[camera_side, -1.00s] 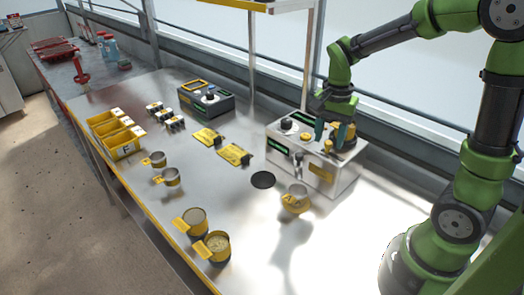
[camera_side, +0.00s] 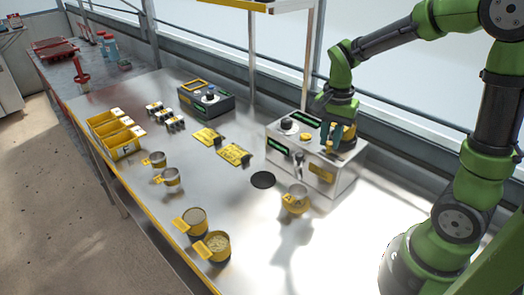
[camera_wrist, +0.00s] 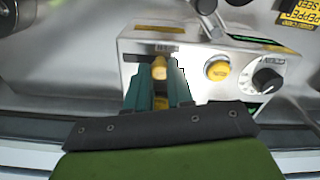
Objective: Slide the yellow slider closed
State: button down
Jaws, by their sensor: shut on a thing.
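The silver seeder box (camera_side: 345,180) stands at the right of the bench, and my gripper (camera_side: 328,146) is down at its top right. In the wrist view the yellow slider (camera_wrist: 159,68) shows between the fingertips of my gripper (camera_wrist: 158,79), which is shut on it. A dark slot (camera_wrist: 134,57) lies just left of the slider. In the side view the slider is hidden by my fingers. A second yellow patch (camera_wrist: 161,103) shows between the fingers farther back; I cannot tell what it belongs to.
On the box are a yellow round button (camera_wrist: 217,70) and a black knob (camera_wrist: 267,80), close to my fingers. A metal cup (camera_side: 296,200) stands in front of the box. Two yellow cards (camera_side: 234,154) lie left of it. A window rail runs behind.

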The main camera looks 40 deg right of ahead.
aim_at(340, 159)
jog(key=shift+s, duration=1.85)
jog(key=c, duration=1)
grip_release()
notch_tip(340, 159, up, 17)
jog(key=shift+f, duration=0.1)
